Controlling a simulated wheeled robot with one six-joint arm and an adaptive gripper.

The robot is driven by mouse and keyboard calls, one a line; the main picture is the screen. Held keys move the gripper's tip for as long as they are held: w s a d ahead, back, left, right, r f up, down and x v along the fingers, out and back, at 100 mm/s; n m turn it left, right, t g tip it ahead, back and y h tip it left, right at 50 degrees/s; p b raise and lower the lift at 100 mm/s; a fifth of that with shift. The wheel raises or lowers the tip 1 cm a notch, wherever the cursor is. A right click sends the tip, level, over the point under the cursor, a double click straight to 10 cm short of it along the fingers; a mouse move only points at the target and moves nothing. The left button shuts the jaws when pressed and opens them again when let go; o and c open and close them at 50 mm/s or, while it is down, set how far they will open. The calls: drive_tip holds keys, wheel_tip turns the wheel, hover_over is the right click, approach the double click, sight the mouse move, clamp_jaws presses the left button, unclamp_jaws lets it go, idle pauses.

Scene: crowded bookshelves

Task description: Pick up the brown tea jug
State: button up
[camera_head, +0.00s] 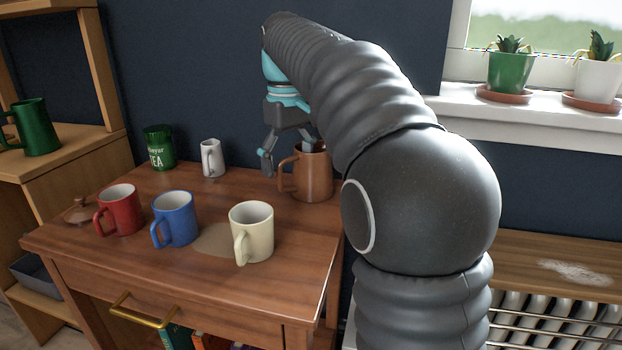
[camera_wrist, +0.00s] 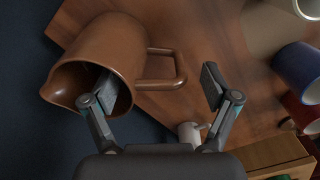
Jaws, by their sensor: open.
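The brown tea jug (camera_head: 311,181) stands upright at the back right corner of the wooden table, its handle towards the left. In the wrist view the jug (camera_wrist: 122,42) is at the upper left, with its mouth and spout facing the camera. My gripper (camera_head: 288,157) is above the jug with its fingers spread. In the wrist view my gripper (camera_wrist: 158,84) has one finger in the jug's mouth and the other outside, beyond the handle (camera_wrist: 178,70). The jug's wall and handle lie between the fingers. Nothing is gripped.
Red (camera_head: 119,210), blue (camera_head: 175,219) and cream (camera_head: 251,232) mugs stand along the table's front. A white mug (camera_head: 211,158) and a green tea tin (camera_head: 159,148) stand at the back. A dark wall is behind the table. A windowsill (camera_head: 540,118) with potted plants is at right.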

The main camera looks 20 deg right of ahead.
clamp_jaws()
idle(0.3)
drive_tip(key=shift+r, duration=0.2)
drive_tip(key=shift+r+p, duration=0.8)
drive_tip(key=shift+r, duration=1)
drive_tip(key=s+d+r+p, duration=0.1)
drive_tip(key=s+d+r, duration=0.6)
drive_tip(key=s+d, duration=0.1)
drive_tip(key=shift+s, duration=0.15)
idle(1.3)
